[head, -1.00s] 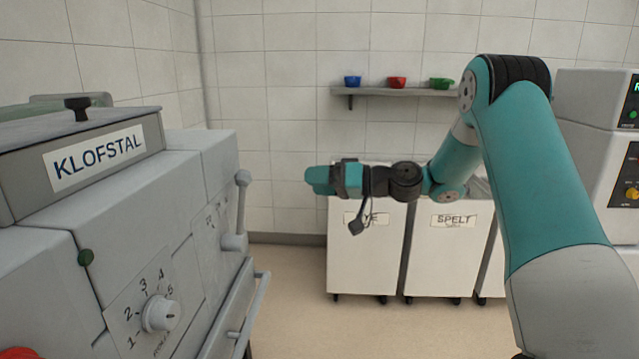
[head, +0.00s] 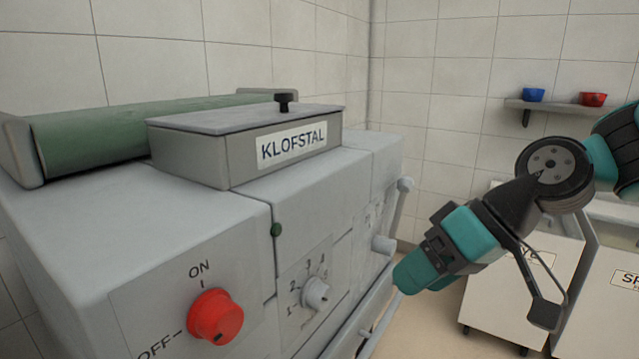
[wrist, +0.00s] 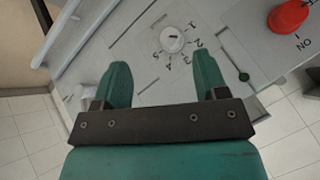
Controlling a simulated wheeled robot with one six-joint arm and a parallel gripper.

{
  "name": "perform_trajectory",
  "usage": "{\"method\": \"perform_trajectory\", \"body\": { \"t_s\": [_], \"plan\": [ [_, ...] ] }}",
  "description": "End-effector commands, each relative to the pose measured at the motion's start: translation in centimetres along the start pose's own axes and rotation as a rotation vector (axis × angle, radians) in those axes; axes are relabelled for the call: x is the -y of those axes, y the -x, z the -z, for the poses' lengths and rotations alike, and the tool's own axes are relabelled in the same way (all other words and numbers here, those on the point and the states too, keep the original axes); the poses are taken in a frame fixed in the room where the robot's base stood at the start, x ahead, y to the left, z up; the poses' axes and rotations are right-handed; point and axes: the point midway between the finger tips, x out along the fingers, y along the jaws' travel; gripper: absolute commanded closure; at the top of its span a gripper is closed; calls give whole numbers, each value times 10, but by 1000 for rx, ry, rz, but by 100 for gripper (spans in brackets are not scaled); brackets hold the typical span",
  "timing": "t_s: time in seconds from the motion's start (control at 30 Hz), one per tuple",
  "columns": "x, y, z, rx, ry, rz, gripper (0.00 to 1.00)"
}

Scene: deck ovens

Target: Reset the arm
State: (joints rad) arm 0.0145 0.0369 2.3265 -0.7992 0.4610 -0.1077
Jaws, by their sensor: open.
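My gripper (head: 408,278) is at the right in the head view, in front of the grey KLOFSTAL machine (head: 330,187). In the wrist view my gripper (wrist: 160,82) has its two teal fingers spread apart with nothing between them. Beyond the fingertips is the machine's front panel with a pale numbered dial (wrist: 171,40). The dial also shows in the head view (head: 315,293). The gripper is apart from the machine's controls as far as I can see.
White bins (head: 525,300) stand at the right behind my arm. A shelf (head: 560,108) with a blue bowl (head: 533,95) and a red bowl (head: 593,99) is on the wall.

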Motion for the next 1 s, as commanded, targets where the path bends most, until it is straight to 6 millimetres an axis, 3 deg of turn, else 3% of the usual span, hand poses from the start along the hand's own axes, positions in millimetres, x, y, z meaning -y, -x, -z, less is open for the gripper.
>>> {"method": "perform_trajectory", "body": {
  "t_s": [0.03,0.1,0.33,0.4,0.8,1.0],
  "plan": [
    [18,0,-19,57,16,-27,34],
    [33,2,-45,129,21,-68,34],
    [59,16,-123,304,21,-199,34],
    [68,36,-110,307,11,-201,34],
    [113,109,-64,304,11,-199,34],
    [123,126,-53,303,11,-198,34]
  ]
}}
